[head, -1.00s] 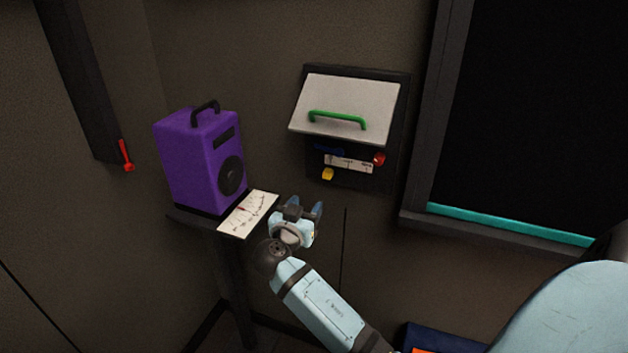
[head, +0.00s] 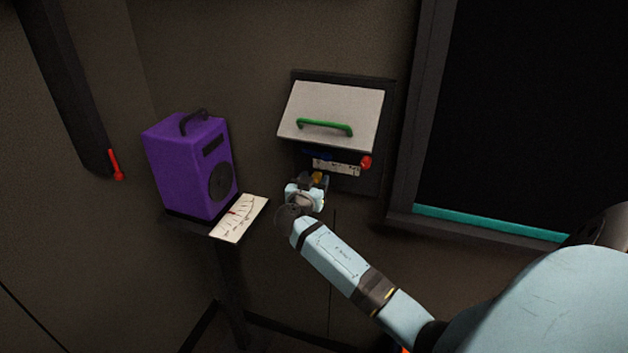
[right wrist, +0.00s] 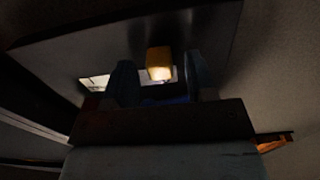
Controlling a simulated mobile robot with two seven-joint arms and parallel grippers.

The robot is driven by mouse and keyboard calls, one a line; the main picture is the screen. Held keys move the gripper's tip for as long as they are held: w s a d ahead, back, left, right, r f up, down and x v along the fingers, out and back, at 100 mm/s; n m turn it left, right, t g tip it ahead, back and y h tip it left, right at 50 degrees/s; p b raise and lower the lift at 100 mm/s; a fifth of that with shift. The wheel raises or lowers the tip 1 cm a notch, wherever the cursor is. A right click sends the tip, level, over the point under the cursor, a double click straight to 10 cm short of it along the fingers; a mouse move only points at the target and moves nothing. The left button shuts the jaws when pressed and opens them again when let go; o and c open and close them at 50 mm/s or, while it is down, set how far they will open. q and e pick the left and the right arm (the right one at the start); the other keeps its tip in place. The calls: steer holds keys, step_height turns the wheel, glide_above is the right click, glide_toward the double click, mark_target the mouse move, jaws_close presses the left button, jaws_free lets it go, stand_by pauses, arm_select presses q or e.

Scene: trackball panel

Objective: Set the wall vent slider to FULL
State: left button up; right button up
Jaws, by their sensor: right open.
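A dark wall panel (head: 370,185) has a white flap (head: 335,110) with a green handle (head: 325,128), tilted outward. Below the flap are a white marked label (head: 336,167), a red knob (head: 366,162), a blue part (head: 318,156) and a yellow knob (head: 317,177). I cannot read the label or tell its FULL mark. My right gripper (head: 312,184) is open just below the panel, at the yellow knob. In the right wrist view, the yellow knob (right wrist: 160,62) shows between the two dark fingers (right wrist: 163,85); contact is unclear. My left gripper is out of view.
A purple speaker (head: 190,165) stands on a small side table at left, with a white dial sheet (head: 239,217) at its front edge. A red lever (head: 115,164) hangs from a dark rail on the left wall. A dark framed window (head: 500,120) is at right.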

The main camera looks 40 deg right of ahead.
mark_target(356, 181)
jaws_close()
steer(key=shift+s+f, duration=0.1)
steer(key=s+d+b, duration=0.1)
steer(key=s, duration=0.2)
steer(key=s+d+b, duration=0.1)
steer(key=s+d, duration=0.1)
steer(key=s, duration=0.1)
steer(key=s+d+b, duration=0.1)
steer(key=s+b, duration=0.1)
steer(key=shift+s+d, duration=0.25)
steer(key=shift+s, duration=0.15)
steer(key=shift+d, duration=0.1)
steer(key=shift+c, duration=1)
jaws_free()
steer(key=shift+s, duration=0.1)
steer(key=shift+o, duration=1)
steer(key=shift+s, duration=0.1)
